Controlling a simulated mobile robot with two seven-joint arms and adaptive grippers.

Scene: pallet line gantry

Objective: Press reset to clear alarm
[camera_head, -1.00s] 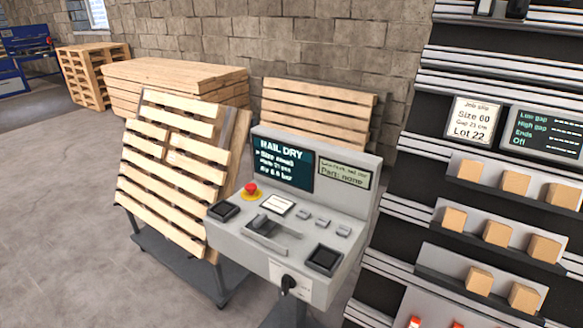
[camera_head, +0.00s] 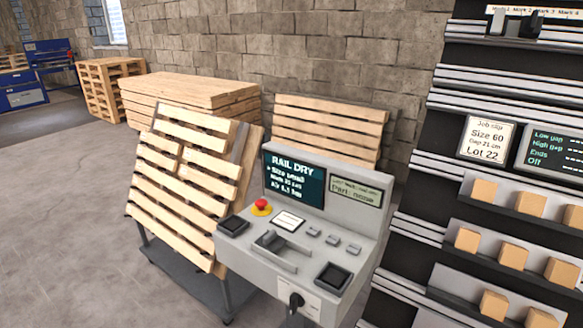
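A grey control console (camera_head: 262,262) stands in the lower middle of the head view. Its dark screen (camera_head: 294,178) reads "RAIL DRY" with smaller lines below, and a smaller display (camera_head: 355,190) reads "Part: none". On the sloped panel are a red mushroom button (camera_head: 261,205) on a yellow base, several small grey buttons (camera_head: 332,239), a lever-like handle (camera_head: 272,241) and two black square pads (camera_head: 332,276). A black knob (camera_head: 295,301) is on the front face. I cannot read which button is reset. Neither of my grippers shows.
A slatted pallet (camera_head: 178,185) leans on a cart left of the console. Stacked pallets (camera_head: 188,92) stand behind, against a stone wall. A rack (camera_head: 415,205) with wooden blocks and a "Lot 22" job slip (camera_head: 484,138) stands at right. Open floor (camera_head: 65,220) lies at left.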

